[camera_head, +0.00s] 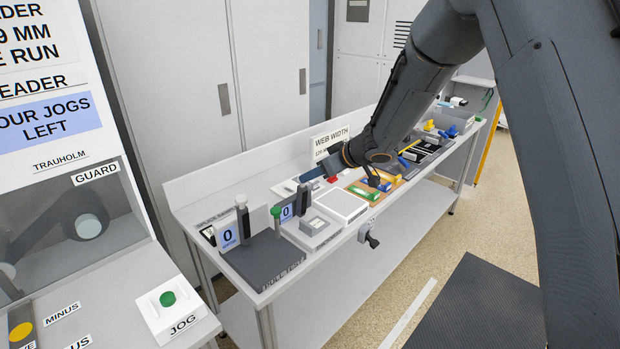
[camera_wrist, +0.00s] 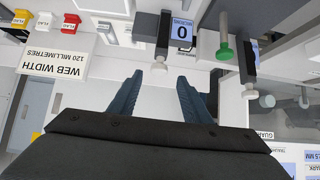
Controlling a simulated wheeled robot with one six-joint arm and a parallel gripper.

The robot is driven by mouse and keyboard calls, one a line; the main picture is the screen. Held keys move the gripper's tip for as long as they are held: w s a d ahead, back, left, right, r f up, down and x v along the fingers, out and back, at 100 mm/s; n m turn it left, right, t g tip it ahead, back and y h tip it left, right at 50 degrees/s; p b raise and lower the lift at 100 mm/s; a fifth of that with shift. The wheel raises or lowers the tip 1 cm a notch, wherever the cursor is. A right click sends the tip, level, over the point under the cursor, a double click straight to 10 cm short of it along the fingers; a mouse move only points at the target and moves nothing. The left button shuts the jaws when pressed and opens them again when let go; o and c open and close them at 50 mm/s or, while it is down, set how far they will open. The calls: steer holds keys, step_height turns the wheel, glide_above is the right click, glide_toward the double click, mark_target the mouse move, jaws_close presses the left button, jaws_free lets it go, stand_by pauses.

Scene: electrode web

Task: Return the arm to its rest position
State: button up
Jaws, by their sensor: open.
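My arm comes in from the upper right of the head view and reaches down and left over the workbench. My gripper (camera_head: 312,174) is at its end, above the middle of the bench near the web width sign (camera_head: 331,142). In the wrist view my gripper (camera_wrist: 160,76) shows two dark blue fingers apart, with nothing between them. That view looks upside down. The sign also shows there at the left (camera_wrist: 58,65). My arm hides part of the bench behind it.
The bench (camera_head: 345,258) holds a dark test block (camera_head: 262,262) with gauges, a white tray (camera_head: 342,205), small coloured tools and a grey bin (camera_head: 456,121). A vise-like clamp (camera_head: 369,236) juts from its front edge. A guarded machine with a green jog button (camera_head: 167,299) stands left.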

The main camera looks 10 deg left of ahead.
steer(key=shift+s+d+r, duration=0.1)
steer(key=shift+d+r, duration=0.05)
steer(key=shift+d, duration=0.05)
steer(key=s+d+f+m+t+h+b, duration=0.1)
steer(key=s+d+m+h+b, duration=0.2)
steer(key=d, duration=0.8)
steer(key=s+d+f+m+h+b, duration=0.2)
steer(key=s+d+m+h, duration=0.2)
steer(key=d, duration=0.7)
steer(key=s+d+f+m+g+b, duration=0.1)
steer(key=s+d+f+m+g, duration=0.1)
steer(key=s, duration=1)
steer(key=s+d+f+m+g+h+b, duration=0.1)
steer(key=s+d+f+g+b, duration=0.1)
steer(key=s, duration=1)
step_height(320, 180, down, 2)
steer(key=d+g, duration=0.1)
steer(key=d, duration=0.2)
steer(key=shift+s+m+g, duration=0.3)
steer(key=shift+s+m, duration=0.05)
steer(key=shift+m, duration=0.05)
